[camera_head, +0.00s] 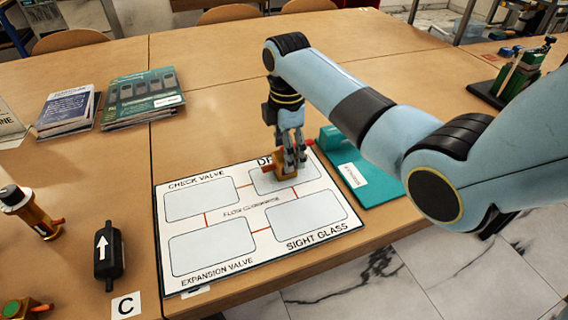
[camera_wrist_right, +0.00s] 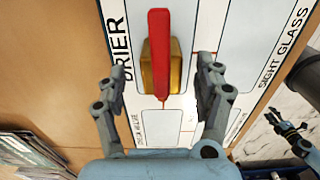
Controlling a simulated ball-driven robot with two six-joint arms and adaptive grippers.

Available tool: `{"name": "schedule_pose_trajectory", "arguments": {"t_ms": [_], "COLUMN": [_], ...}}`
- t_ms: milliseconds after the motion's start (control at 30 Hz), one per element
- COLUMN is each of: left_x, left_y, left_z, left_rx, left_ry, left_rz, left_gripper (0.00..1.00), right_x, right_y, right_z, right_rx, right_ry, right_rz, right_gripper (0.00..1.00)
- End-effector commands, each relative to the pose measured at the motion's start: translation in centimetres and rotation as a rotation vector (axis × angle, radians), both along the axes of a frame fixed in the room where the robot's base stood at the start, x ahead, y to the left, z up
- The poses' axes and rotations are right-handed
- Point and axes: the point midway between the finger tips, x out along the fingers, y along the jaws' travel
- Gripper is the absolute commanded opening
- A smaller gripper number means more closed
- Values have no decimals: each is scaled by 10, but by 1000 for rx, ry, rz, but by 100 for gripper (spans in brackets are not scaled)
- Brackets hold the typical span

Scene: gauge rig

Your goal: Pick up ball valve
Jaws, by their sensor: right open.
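The ball valve, a brass body with a red lever, stands on the drier box of the white board. It shows in the head view (camera_head: 285,190), partly hidden by my right gripper, and in the right wrist view (camera_wrist_right: 160,50). My right gripper (camera_head: 294,164) is open and points down over the valve. In the right wrist view its two fingertips (camera_wrist_right: 211,83) stand apart, with the valve ahead and between their lines, and no grip on it shows. What looks like my left gripper (camera_wrist_right: 285,127) shows small at the right of the right wrist view.
The white board (camera_head: 235,212) has labelled boxes. A teal stand (camera_head: 372,180) lies close to its right. Booklets (camera_head: 142,95) lie behind. The far middle table is clear.

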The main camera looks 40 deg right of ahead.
Motion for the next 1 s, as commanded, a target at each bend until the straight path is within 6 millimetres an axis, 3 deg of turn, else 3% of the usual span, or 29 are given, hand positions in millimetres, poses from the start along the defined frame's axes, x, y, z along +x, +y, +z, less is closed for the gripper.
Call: {"name": "schedule_pose_trajectory", "arguments": {"t_ms": [200,467,1000], "left_x": [14,17,11], "left_y": [2,2,2], "left_z": [-4,-4,-4], "left_rx": [1,2,3], "left_ry": [-22,-26,-17], "left_rz": [-1,-2,-2], "left_gripper": [40,40,40], "right_x": [-1,-1,-1], "right_y": [0,0,0], "right_z": [-33,-36,-36], "right_rx": [1,0,0], "right_ry": [3,0,0], "right_rz": [0,0,0], "right_gripper": [69,69,1]}}
